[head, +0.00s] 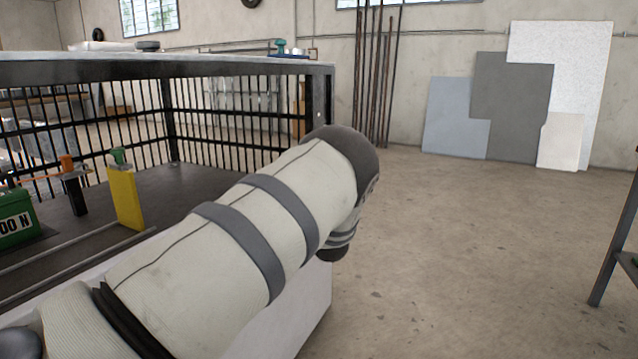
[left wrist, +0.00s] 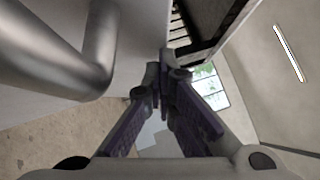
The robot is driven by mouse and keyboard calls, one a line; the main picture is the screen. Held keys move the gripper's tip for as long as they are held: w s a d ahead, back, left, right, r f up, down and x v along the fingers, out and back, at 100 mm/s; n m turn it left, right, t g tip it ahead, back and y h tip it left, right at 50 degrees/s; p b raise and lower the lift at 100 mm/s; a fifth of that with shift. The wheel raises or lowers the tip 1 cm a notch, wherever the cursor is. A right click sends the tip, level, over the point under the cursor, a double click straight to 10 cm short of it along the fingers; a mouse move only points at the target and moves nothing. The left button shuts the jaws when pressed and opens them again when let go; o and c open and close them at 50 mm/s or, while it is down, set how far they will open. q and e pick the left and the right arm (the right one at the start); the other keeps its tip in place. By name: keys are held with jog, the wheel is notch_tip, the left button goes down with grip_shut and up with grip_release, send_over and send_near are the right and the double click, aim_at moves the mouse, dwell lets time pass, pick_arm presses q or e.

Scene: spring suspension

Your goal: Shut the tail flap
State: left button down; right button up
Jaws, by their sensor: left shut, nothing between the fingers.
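My left arm crosses the head view from the lower left, and its gripper is hidden behind it there. In the left wrist view the left gripper (left wrist: 165,72) is shut and empty, its fingertips together. A thick, bent metal handle (left wrist: 100,60) is at the upper left of that view, beside the fingers and apart from them in the picture. A pale panel (left wrist: 130,40) shows behind the handle. In the head view a white panel (head: 312,310) shows below my arm. I cannot tell which part is the tail flap. My right gripper is not in view.
A barred frame (head: 240,68) with a dark deck (head: 170,185) stands at left. It holds a green block (head: 18,222) and a yellow plate (head: 126,198). Open concrete floor (head: 455,250) lies to the right. Boards (head: 512,105) and rods (head: 375,80) lean against the far wall.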

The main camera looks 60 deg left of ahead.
pick_arm(q)
jog(key=s+a+r+n+g+h+p, duration=0.1)
jog(key=s+a+r+n+h+p, duration=0.1)
jog(key=a, duration=0.6)
jog(key=shift+s+r+n+p, duration=0.5)
jog(key=shift+s+p, duration=0.5)
jog(key=shift+s, duration=0.25)
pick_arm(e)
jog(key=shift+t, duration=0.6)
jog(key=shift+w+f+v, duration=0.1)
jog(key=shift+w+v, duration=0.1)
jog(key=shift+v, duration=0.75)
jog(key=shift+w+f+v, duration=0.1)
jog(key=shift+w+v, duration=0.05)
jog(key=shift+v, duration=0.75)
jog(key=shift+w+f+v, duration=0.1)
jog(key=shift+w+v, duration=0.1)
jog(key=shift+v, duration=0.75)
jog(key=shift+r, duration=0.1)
